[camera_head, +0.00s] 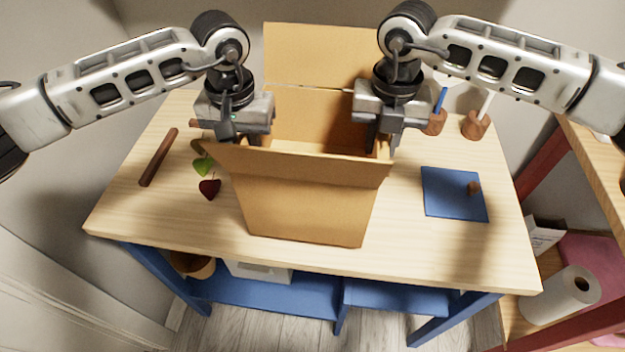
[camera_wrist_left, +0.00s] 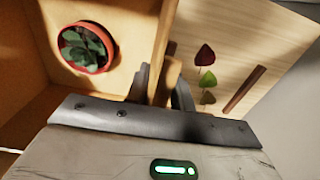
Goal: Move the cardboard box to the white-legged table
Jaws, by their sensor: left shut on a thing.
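The open cardboard box (camera_head: 305,205) stands upright on a wooden table (camera_head: 410,255) with blue legs, its flaps spread. My left gripper (camera_head: 238,136) is shut on the box's left wall; in the left wrist view, its fingers (camera_wrist_left: 162,86) sit on either side of the cardboard edge. My right gripper (camera_head: 383,138) is at the top of the right wall; whether its fingers are closed on it is unclear. A small plant in a reddish pot (camera_wrist_left: 86,48) is inside the box in the left wrist view. No white-legged table shows.
A brown stick (camera_head: 159,157) and green and dark red leaf shapes (camera_head: 209,188) lie left of the box. A blue mat (camera_head: 454,193) and terracotta pots (camera_head: 475,125) are on the right. A red-legged wooden unit (camera_head: 550,160) stands close at right; walls are near.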

